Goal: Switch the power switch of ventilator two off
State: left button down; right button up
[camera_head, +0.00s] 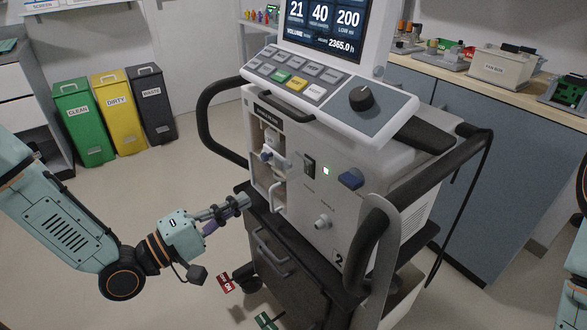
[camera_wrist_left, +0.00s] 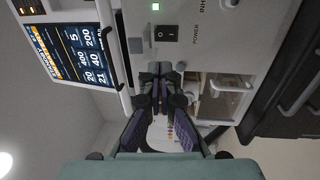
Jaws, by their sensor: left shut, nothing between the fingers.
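The ventilator (camera_head: 290,215) carries a "2" low on its front and stands in the middle of the head view. Its black power switch (camera_head: 308,166) is a rocker on the front panel, beside a lit green light (camera_head: 326,171). The wrist view shows the switch (camera_wrist_left: 167,35) with the word POWER beside it and the green light (camera_wrist_left: 155,7) lit. My left gripper (camera_head: 243,201) is shut and empty, in front of the panel, to the left of and lower than the switch. Its fingers (camera_wrist_left: 167,75) point toward the panel, apart from the switch. My right gripper is not in view.
A blue knob (camera_head: 351,178) and a port (camera_head: 322,221) sit beside the switch. Dark handles (camera_head: 212,125) curve around the ventilator's sides. Bins (camera_head: 119,112) stand at the back left; a bench (camera_head: 470,130) is behind right.

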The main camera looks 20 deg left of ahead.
pick_arm(q)
jog(key=b+x, duration=0.6)
jog(key=x, duration=0.8)
dwell(0.6)
jog(key=shift+w+d+r+p, duration=0.15)
jog(key=shift+w+p, duration=0.1)
jog(key=shift+p, duration=0.75)
jog(key=shift+s+g+y, duration=0.1)
jog(key=shift+g+y, duration=0.2)
jog(key=v, duration=1.2)
